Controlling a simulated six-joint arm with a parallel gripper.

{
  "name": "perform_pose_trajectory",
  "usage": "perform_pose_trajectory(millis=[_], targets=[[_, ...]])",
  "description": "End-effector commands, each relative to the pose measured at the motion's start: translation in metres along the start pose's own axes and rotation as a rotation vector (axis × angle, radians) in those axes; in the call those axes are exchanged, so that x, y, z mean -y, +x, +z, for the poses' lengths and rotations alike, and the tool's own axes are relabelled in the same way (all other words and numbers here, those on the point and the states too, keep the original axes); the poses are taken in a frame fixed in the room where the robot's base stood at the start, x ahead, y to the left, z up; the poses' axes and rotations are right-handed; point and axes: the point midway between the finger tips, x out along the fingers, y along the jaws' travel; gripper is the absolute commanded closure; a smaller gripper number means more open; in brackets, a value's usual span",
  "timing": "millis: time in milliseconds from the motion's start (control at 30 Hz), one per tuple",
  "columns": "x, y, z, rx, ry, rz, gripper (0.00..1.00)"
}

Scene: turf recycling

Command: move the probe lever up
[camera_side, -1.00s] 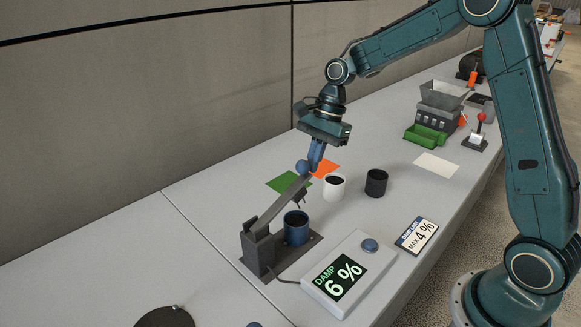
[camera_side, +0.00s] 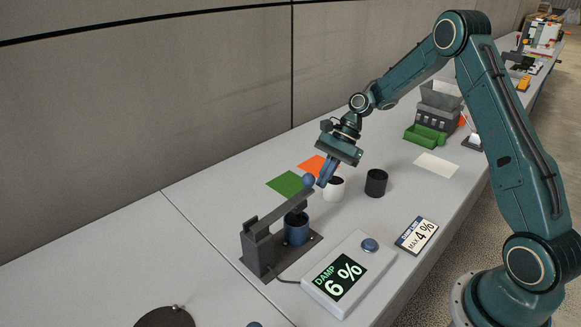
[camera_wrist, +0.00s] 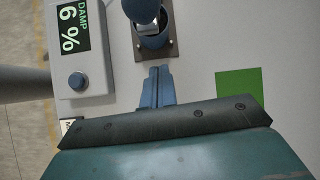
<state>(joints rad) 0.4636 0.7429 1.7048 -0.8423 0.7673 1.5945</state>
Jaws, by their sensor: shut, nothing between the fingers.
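The dark grey probe lever (camera_side: 276,217) slopes up from its post (camera_side: 257,250) to a blue ball knob (camera_side: 308,180). Its arm is above the blue cup (camera_side: 297,232), and the probe hangs down at the cup. My gripper (camera_side: 321,183) is shut and empty, with its blue fingertips just right of the knob; I cannot tell whether they touch it. In the wrist view, the shut fingers (camera_wrist: 157,72) point at the blue cup (camera_wrist: 152,41), with the lever's end (camera_wrist: 141,8) above it at the top edge.
The damp meter (camera_side: 345,275) reads 6 %, and a card (camera_side: 417,236) says max 4 %. Green (camera_side: 287,185) and orange (camera_side: 311,165) squares lie behind. The front table is mostly clear.

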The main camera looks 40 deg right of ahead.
Motion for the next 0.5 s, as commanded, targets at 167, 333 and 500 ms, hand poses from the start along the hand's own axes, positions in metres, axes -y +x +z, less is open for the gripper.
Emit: perform_pose_trajectory(millis=[167, 333, 500], targets=[[0.000, -0.027, -0.001, -0.002, 0.001, -0.003, 1.00], [0.000, -0.051, 0.000, -0.002, 0.000, -0.003, 1.00], [0.000, -0.075, -0.001, -0.003, 0.001, -0.002, 1.00]])
